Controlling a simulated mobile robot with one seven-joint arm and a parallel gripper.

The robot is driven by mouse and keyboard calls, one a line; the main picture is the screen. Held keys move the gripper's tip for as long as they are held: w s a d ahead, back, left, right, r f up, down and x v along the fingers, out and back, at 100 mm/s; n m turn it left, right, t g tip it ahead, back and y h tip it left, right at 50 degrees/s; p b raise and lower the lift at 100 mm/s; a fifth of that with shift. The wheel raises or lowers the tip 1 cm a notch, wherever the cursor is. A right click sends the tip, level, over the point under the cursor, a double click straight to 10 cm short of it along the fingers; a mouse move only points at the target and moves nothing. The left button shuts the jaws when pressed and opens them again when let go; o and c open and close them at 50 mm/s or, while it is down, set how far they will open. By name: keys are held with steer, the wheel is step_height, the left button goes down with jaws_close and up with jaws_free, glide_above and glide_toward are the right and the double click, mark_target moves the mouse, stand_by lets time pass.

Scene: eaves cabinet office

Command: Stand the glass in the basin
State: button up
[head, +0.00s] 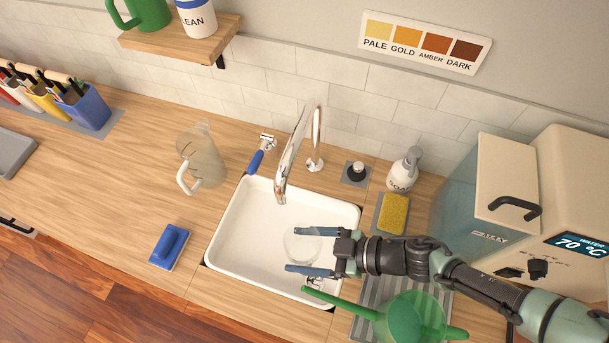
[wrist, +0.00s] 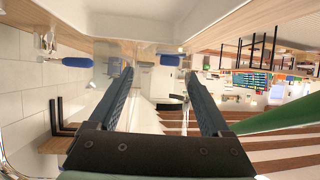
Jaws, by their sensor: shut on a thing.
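The white basin (head: 237,237) is sunk in the wooden counter under a curved chrome tap (head: 288,165). My gripper (head: 292,249) reaches in from the right over the basin, its two blue-grey fingers apart around the clear glass (head: 302,247). The glass is faint against the white floor, and I cannot tell whether its base touches the floor or how upright it is. In the wrist view the fingers (wrist: 159,73) are spread, and the transparent glass is hard to make out.
A yellow sponge (head: 393,214), soap bottle (head: 403,170) and green watering can (head: 410,320) are right, near the water machine (head: 510,190).

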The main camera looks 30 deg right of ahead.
steer(key=b+x, duration=0.2)
steer(key=x, duration=0.2)
steer(key=b+x, duration=0.2)
steer(key=x, duration=0.2)
steer(key=b+x, duration=0.2)
steer(key=x, duration=0.1)
steer(key=shift+w+a+f, duration=0.15)
steer(key=shift+a+f, duration=0.05)
steer(key=shift+f, duration=0.3)
steer(key=shift+b+x, duration=0.5)
steer(key=shift+x, duration=0.3)
steer(key=shift+f+x, duration=0.2)
steer(key=shift+x, duration=1.35)
steer(key=shift+d, duration=0.15)
steer(key=shift+f+b, duration=0.65)
steer(key=shift+b, duration=0.1)
steer(key=o, duration=1.6)
steer(key=shift+c, duration=0.2)
